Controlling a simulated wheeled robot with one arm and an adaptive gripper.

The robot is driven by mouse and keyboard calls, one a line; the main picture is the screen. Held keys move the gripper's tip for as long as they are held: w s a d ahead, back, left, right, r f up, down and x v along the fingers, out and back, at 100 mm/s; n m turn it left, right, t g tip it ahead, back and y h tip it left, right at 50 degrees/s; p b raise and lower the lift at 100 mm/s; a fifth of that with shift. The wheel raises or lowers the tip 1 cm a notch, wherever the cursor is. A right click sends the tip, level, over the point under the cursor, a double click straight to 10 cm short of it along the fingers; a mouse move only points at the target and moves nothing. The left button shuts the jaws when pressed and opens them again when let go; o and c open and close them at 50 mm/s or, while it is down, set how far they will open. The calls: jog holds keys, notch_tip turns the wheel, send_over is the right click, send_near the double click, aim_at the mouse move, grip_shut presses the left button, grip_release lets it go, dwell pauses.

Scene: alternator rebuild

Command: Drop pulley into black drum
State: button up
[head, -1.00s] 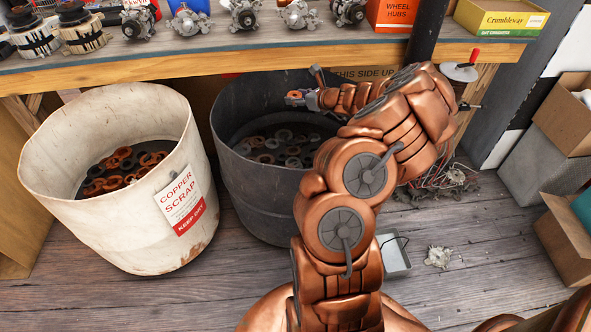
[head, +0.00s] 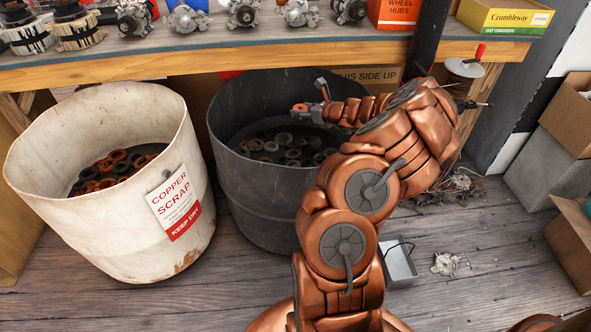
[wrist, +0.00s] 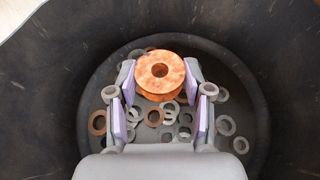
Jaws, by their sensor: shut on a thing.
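The pulley (wrist: 160,74) is a round copper-coloured piece with a hole in its middle. My gripper (wrist: 161,85) is shut on it, with the purple pads on either side of it in the wrist view. In the head view the pulley (head: 299,107) shows small at the tip of my gripper (head: 312,108), over the opening of the black drum (head: 265,200). The wrist view looks down into this drum (wrist: 50,90), with the pulley above its floor. Its right side is hidden behind my arm in the head view.
Several grey and brownish rings (head: 280,147) lie on the drum's floor. A white bin (head: 110,225) labelled copper scrap stands to the left. The workbench (head: 200,60) with alternator parts runs behind, close to the drum's rim. A grey tray (head: 400,265) lies on the floor.

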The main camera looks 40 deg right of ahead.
jog(key=shift+f, duration=0.1)
jog(key=o, duration=1.4)
jog(key=shift+v, duration=5.95)
